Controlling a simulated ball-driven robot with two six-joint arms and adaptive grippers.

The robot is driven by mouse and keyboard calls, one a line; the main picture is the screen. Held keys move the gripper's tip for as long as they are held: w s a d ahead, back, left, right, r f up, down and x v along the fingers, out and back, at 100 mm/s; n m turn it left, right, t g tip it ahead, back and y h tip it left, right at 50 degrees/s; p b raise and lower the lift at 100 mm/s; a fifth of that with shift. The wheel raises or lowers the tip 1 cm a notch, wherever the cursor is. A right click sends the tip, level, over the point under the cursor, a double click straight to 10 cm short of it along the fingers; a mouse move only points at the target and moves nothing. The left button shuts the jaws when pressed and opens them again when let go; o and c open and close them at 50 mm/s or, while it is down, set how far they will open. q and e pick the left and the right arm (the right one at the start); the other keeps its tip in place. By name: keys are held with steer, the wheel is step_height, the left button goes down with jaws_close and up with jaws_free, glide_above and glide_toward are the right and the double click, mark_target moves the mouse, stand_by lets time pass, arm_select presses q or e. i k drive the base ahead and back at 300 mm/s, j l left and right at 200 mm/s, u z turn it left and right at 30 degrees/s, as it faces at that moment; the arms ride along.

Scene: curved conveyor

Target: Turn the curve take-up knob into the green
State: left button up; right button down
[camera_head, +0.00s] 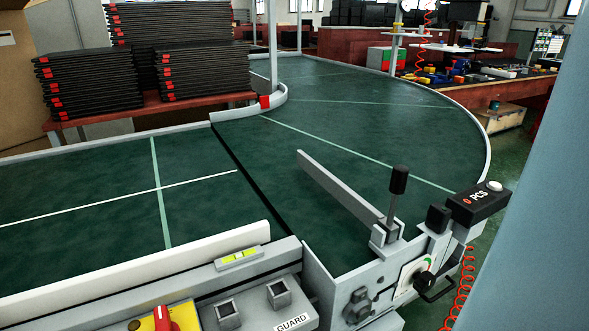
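A round white dial (409,278) with a small green band and a red mark is on the front panel of the conveyor curve, at the lower right. A black knob with a handle (428,284) sits at the dial's right side and partly covers it. A dark lobed knob (358,306) is on the panel to its left. I cannot tell for sure which is the take-up knob, nor read a pointer on the dial. Neither of my grippers is in view.
A black-topped lever (397,190), a diverter bar (338,186) and a black PCS counter box (479,203) stand above the panel. A red rotary switch (164,318) is at lower left. The green belt (350,120) is empty. A blue-grey surface (545,200) blocks the right side.

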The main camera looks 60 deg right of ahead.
mark_target(423, 282)
steer(key=z, duration=2.7)
steer(key=i+l, duration=0.15)
steer(key=l, duration=0.2)
steer(key=i+l+u, duration=0.15)
steer(key=l, duration=0.15)
steer(key=i+l, duration=0.1)
steer(key=l, duration=0.25)
steer(key=i+l+u, duration=0.1)
steer(key=l, duration=0.25)
